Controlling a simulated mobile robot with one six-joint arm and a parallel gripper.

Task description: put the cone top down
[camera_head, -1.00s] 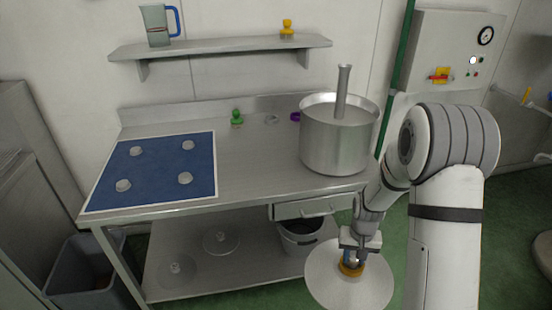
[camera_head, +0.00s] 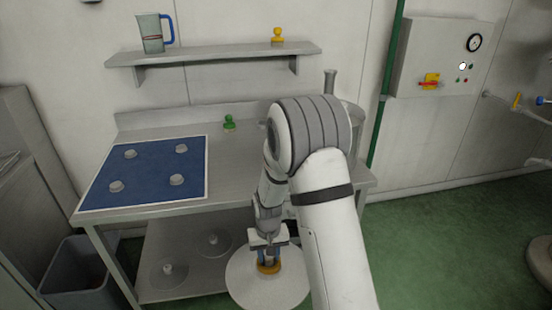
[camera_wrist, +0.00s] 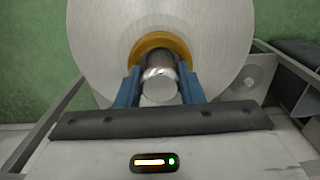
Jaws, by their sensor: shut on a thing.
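My gripper (camera_head: 268,257) is shut on the metal knob of a wide, pale grey, disc-like cone top (camera_head: 265,291) with a yellow collar at its middle. The blue fingers stand on both sides of the knob in the wrist view (camera_wrist: 160,87), and the broad brushed face of the cone top (camera_wrist: 212,25) spreads beyond them. In the head view it hangs by the front right of the steel table's lower shelf (camera_head: 190,286), overlapping it in the picture. I cannot tell whether it touches anything.
Two round knobbed pieces (camera_head: 168,268) (camera_head: 214,241) lie on the lower shelf. A blue mat (camera_head: 145,170) with several small knobs covers the tabletop's left. A green-knobbed object (camera_head: 229,123) stands behind. My arm hides most of the pot (camera_head: 353,114). A grey bin (camera_head: 85,278) stands left.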

